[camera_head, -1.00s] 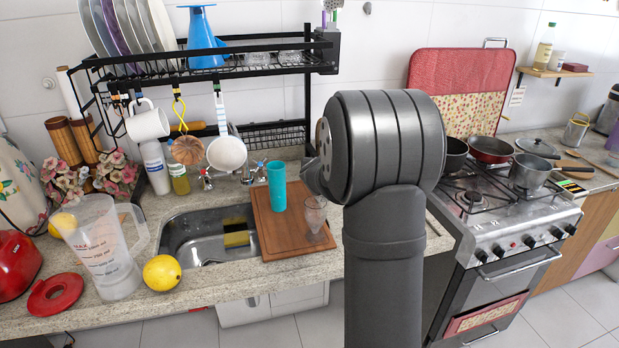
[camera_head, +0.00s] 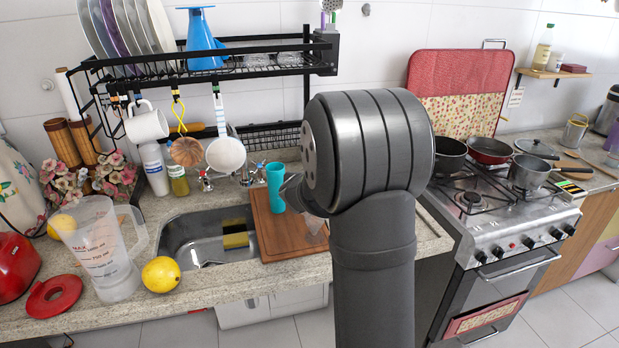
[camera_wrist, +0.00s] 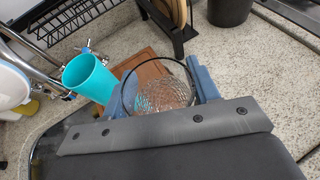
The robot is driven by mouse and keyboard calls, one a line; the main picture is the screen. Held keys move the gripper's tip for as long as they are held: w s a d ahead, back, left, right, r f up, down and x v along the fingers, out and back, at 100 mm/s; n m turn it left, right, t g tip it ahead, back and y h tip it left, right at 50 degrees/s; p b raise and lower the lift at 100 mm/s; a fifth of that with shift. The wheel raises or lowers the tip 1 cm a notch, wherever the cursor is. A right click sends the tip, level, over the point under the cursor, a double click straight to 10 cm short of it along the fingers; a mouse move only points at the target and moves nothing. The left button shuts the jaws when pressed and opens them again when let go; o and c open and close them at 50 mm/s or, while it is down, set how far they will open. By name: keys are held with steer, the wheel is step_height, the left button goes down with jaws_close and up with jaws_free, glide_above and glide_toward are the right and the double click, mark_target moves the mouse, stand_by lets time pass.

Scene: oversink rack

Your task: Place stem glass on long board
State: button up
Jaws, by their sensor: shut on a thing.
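The stem glass (camera_wrist: 158,92) is clear and sits between the two blue-grey fingers of my gripper (camera_wrist: 160,84) in the wrist view, with its round rim towards the camera. My gripper is shut on it. In the head view only a small part of the glass (camera_head: 314,234) shows beside my arm, in front of the board's right part. The long board (camera_head: 284,242) is brown wood and lies at the right side of the sink. It also shows behind the glass in the wrist view (camera_wrist: 150,70). Whether the glass touches the board is hidden.
A turquoise cup (camera_head: 275,186) stands on the board's far part, close to the glass in the wrist view (camera_wrist: 90,78). The sink (camera_head: 195,238) with a yellow sponge is left of the board. A black rack (camera_head: 255,70) stands over the back; the stove (camera_head: 500,210) is at right.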

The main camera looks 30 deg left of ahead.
steer(key=shift+f, duration=0.3)
steer(key=o, duration=1.2)
steer(key=shift+s+r, duration=0.1)
steer(key=shift+r, duration=0.45)
steer(key=v, duration=1.1)
steer(key=shift+s+d, duration=0.2)
steer(key=shift+s, duration=0.1)
